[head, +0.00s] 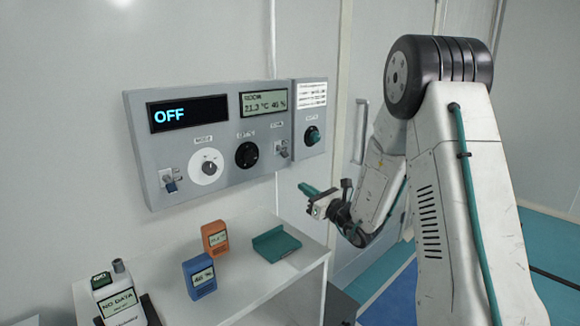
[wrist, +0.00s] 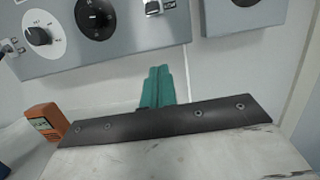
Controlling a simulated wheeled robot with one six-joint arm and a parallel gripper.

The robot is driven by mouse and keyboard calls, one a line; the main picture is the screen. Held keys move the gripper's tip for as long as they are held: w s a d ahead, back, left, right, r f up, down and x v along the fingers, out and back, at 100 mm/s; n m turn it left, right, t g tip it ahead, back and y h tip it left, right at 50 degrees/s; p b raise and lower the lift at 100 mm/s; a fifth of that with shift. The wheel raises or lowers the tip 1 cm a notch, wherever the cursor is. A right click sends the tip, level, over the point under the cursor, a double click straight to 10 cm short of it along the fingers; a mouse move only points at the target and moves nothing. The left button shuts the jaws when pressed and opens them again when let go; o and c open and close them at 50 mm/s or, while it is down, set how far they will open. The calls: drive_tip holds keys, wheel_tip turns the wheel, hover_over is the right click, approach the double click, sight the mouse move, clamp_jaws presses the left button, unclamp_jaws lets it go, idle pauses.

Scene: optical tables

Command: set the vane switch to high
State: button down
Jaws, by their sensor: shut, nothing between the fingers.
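The small labels are too blurred to tell which one is the vane switch. The right toggle is partly cut off at the top of the wrist view (wrist: 153,6). My gripper (head: 307,189) has teal fingers, shut and empty, below and right of the right toggle, apart from the panel. The fingers also show in the wrist view (wrist: 158,84), below the panel's lower edge.
A display (head: 188,114) reads OFF. The white shelf (head: 265,290) below holds an orange meter (head: 214,238), a blue meter (head: 199,275), a teal tray (head: 277,243) and a white NO DATA device (head: 121,302).

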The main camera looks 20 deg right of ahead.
sight(277, 167)
drive_tip(key=shift+w+r, duration=0.1)
idle(0.3)
drive_tip(key=x, duration=1)
drive_tip(key=shift+r, duration=0.2)
drive_tip(key=shift+s+d+r, duration=0.15)
drive_tip(key=shift+s+r, duration=0.25)
drive_tip(key=shift+r, duration=0.15)
drive_tip(key=shift+s+d+r, duration=0.2)
drive_tip(key=shift+s+r, duration=0.25)
drive_tip(key=shift+r, duration=0.15)
drive_tip(key=shift+s+r, duration=0.25)
drive_tip(key=shift+r, duration=0.2)
drive_tip(key=shift+d, duration=0.2)
